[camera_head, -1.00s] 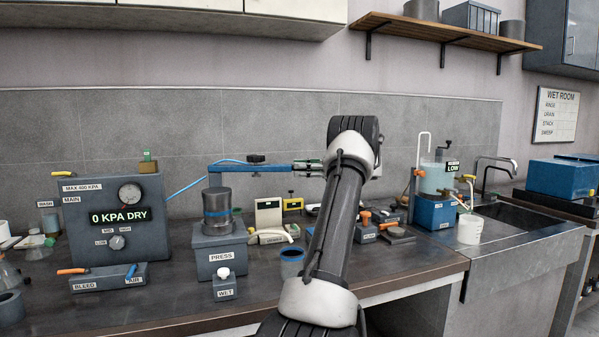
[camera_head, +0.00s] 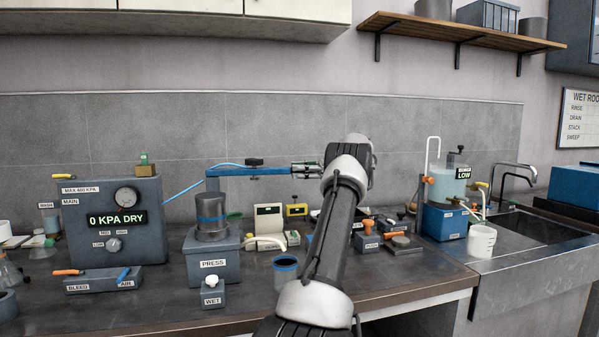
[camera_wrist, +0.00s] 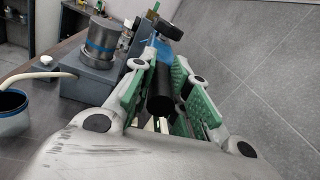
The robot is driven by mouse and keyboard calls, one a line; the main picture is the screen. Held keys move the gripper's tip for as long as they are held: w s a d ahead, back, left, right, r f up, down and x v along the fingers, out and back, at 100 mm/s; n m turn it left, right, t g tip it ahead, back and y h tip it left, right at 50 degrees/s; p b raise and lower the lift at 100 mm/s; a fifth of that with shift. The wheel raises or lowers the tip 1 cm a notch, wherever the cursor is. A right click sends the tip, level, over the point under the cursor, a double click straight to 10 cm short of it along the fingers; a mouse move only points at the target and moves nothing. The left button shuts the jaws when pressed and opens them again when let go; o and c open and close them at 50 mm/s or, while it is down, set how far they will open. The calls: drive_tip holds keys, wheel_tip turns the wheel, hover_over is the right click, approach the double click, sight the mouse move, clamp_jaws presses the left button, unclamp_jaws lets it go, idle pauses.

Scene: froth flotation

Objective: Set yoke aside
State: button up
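The yoke (camera_head: 245,171) is a blue horizontal bar on a post, reaching right above the press (camera_head: 213,262). A small black knob sits on top of the bar. My gripper (camera_head: 305,169) is at the bar's right end. In the wrist view, the green-padded fingers of my gripper (camera_wrist: 164,72) stand apart on either side of a black cylindrical grip (camera_wrist: 161,93). The blue bar shows just beyond it. Firm contact with the pads is not visible. A grey metal pot with a blue band (camera_head: 211,217) stands on the press; it also shows in the wrist view (camera_wrist: 101,42).
A pressure panel reading 0 KPA DRY (camera_head: 112,220) stands left. A blue-rimmed cup (camera_head: 286,271), a WET block (camera_head: 212,293) and several small devices crowd the bench. A blue pump unit (camera_head: 443,221), a white cup (camera_head: 481,241) and a sink (camera_head: 535,232) are right. My arm hides the bench centre.

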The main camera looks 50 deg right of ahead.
drive_tip(key=o, duration=0.3)
drive_tip(key=shift+w+f, duration=0.1)
drive_tip(key=shift+f, duration=0.2)
wheel_tip(320, 180, up, 10)
drive_tip(key=shift+r, duration=0.15)
